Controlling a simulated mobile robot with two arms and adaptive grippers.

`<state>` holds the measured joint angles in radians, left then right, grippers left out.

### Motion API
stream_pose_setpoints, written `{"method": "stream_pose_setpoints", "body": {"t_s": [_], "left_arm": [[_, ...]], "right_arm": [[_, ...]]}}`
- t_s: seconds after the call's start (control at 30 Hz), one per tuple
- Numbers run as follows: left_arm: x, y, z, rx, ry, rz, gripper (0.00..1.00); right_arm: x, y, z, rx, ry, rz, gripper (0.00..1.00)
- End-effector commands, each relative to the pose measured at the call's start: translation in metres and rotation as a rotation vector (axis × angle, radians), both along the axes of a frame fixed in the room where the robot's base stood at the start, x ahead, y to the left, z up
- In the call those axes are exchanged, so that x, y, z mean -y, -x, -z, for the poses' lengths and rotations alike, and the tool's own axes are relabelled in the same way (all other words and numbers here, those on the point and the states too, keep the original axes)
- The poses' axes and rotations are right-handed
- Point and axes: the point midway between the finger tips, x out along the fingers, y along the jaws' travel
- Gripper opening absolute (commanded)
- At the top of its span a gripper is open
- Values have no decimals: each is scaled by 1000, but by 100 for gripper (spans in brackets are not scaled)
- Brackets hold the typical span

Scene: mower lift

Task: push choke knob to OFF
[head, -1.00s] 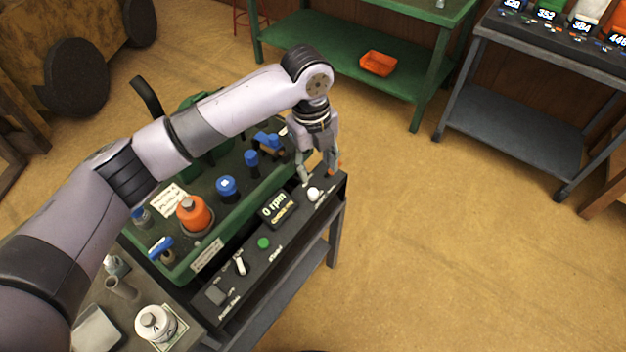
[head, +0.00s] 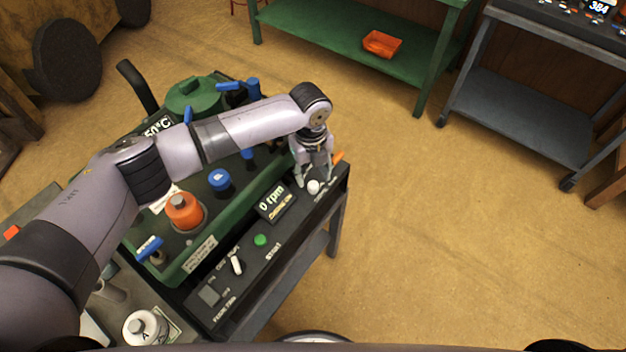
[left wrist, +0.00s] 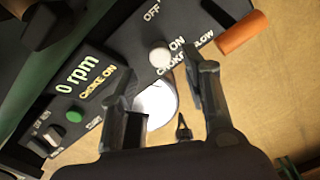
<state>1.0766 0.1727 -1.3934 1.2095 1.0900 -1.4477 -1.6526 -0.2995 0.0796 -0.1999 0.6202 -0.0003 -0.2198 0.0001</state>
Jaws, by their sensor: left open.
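The choke knob (head: 313,187) is a small white round knob on the black control panel (head: 215,270), near its right end. In the left wrist view the knob (left wrist: 160,56) sits by the ON label, with OFF (left wrist: 152,11) printed further up. The small display (left wrist: 85,78) reads 0 rpm and CHOKE ON. My left gripper (head: 315,179) is open, its fingers pointing down at the knob. In the left wrist view the knob shows between and just beyond the fingertips (left wrist: 163,72); I cannot tell whether they touch it. My right gripper is not in view.
An orange lever (left wrist: 243,33) sticks out beside the knob, close to one finger. The panel also carries a green button (head: 260,240) and a white switch (head: 237,265). The green machine (head: 190,265) with blue handles and an orange cap (head: 183,210) stands behind. Open floor lies right.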

Motion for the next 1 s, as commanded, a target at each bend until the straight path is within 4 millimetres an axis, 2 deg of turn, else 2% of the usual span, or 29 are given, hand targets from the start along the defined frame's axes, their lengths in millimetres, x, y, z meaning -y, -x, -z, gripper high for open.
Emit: {"method": "stream_pose_setpoints", "body": {"t_s": [0.1, 0.3, 0.67, 1.0], "left_arm": [[0, 0, 21, -1, -2, -1, 43], [1, -1, 41, 0, -1, -1, 43], [1, -1, 46, 1, 0, 0, 43], [1, -1, 45, 1, 0, 0, 20]], "right_arm": [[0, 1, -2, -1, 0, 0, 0], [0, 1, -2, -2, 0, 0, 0], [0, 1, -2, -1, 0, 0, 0], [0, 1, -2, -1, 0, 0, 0]]}}
